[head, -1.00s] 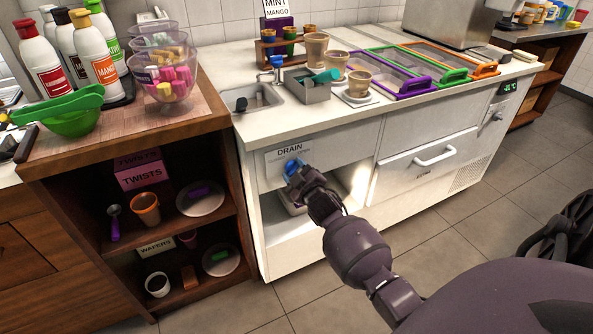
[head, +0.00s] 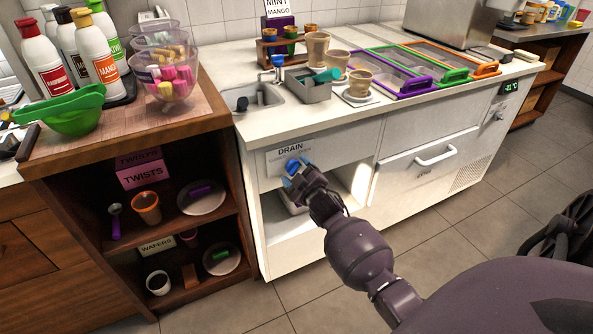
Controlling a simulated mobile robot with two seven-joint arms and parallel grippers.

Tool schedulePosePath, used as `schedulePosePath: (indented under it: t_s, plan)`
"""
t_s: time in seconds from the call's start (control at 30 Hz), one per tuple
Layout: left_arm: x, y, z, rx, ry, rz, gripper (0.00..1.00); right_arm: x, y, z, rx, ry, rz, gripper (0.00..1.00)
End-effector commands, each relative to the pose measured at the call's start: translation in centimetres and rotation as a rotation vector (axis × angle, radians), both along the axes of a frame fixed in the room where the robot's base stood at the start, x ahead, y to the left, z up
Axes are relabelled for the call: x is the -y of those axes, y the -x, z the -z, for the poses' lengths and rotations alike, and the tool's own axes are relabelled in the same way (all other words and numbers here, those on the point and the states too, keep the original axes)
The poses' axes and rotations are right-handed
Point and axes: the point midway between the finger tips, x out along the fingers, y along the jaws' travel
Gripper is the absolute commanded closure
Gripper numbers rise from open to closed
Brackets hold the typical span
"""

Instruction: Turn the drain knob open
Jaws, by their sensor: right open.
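The blue drain knob (head: 291,167) is on the white cabinet front, just under the DRAIN label (head: 288,152). My right gripper (head: 297,175) is at the knob, with its fingers open around or right beside it. The gripper hides part of the knob and part of the label's lower edge, so I cannot tell the knob's exact angle or whether the fingers touch it. My left gripper is not in view.
Above the knob is the counter with a small sink (head: 251,98) and a grey bin (head: 307,88). Below is an open cabinet bay (head: 290,235). A wooden shelf unit (head: 228,205) stands to the left, and a drawer handle (head: 435,156) juts out on the right.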

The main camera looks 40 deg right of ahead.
Motion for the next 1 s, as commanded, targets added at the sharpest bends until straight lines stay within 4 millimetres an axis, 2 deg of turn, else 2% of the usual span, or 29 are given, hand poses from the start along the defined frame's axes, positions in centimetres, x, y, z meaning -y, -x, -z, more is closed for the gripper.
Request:
schedulePosePath:
  t_s: [0.33,0.6,0.8,1.0]
  plan:
    - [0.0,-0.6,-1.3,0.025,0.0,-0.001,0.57,-1.2,5.2,-0.4,0.003,-0.002,0.001,0.26]
    - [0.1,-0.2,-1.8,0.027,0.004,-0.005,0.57,-2.1,8.8,-0.2,0.003,-0.001,0.001,0.26]
    - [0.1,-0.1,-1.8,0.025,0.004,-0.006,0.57,-2.4,9.8,-0.1,0.001,0.0,0.0,0.26]
    - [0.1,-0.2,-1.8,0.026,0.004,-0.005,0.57,-2.4,10.0,0.0,0.0,0.0,0.0,0.26]
